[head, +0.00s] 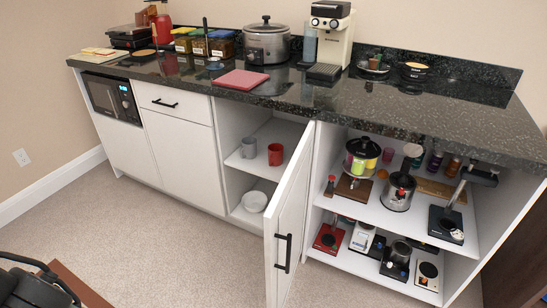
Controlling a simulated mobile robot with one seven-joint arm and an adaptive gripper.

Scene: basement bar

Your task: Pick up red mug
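The red mug (275,154) stands upright on the upper inside shelf of the open middle cabinet, near the white door's inner edge. A grey mug (249,147) stands to its left on the same shelf, a small gap apart. A black part, seemingly of my own arm and gripper (32,286), shows at the bottom left corner, cut off by the picture edge. It is far from the red mug, out over the floor. Its fingers cannot be made out, so whether it is open or shut is unclear.
The cabinet door (289,222) stands open, swung outward right of the mugs. White bowls (255,201) sit on the shelf below. The right open shelves (340,262) hold several appliances and jars. The dark countertop (190,80) overhangs above. The carpet (180,250) in front is clear.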

